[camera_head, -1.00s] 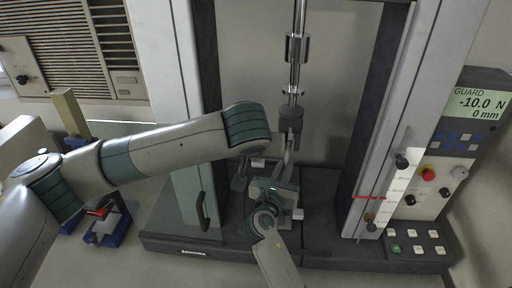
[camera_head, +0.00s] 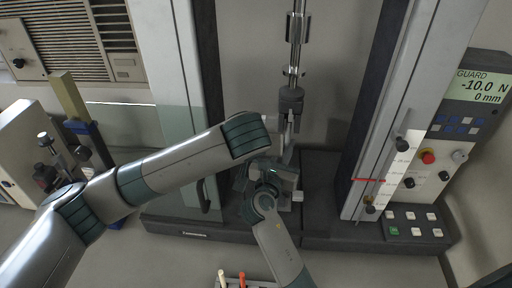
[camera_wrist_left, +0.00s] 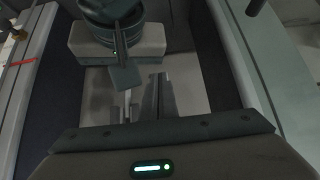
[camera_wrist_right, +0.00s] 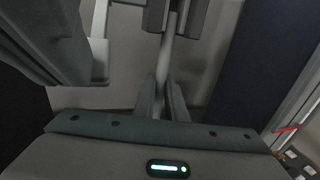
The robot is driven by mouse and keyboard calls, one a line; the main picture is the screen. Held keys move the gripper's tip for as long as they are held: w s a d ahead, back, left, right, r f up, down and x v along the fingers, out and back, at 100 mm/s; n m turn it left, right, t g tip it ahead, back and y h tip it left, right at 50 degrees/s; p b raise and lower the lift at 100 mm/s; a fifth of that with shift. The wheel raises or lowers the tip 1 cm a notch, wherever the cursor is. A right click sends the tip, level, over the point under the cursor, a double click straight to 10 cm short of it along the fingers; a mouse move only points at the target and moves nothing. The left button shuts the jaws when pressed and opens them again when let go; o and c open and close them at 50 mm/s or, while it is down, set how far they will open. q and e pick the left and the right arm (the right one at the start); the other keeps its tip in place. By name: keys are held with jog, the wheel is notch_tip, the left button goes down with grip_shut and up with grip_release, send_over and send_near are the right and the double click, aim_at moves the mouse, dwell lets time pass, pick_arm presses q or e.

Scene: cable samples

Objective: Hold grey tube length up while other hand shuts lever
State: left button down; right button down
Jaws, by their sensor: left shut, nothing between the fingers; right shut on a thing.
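The grey tube length (camera_head: 287,143) hangs below the dark upper grip (camera_head: 291,101) of the test machine. In the right wrist view the tube (camera_wrist_right: 165,62) runs down from the upper grip (camera_wrist_right: 160,14). My right gripper (camera_wrist_right: 161,102) is shut around its lower part. My right gripper (camera_head: 274,163) hides the tube's lower end in the head view. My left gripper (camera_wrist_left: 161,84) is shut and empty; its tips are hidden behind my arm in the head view.
The machine's side columns (camera_head: 362,110) hem in the work space. The control panel (camera_head: 441,150) stands at the right, reading GUARD, -10.0 N, 0 mm. A device with knobs (camera_head: 50,160) stands at the left.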

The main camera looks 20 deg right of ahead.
pick_arm(q)
jog(key=shift+r, duration=0.2)
jog(key=shift+r, duration=0.6)
jog(key=shift+s+r, duration=0.1)
dwell(0.3)
jog(key=s+a+f+v, duration=0.1)
jog(key=s+f+v, duration=0.1)
jog(key=v, duration=1.1)
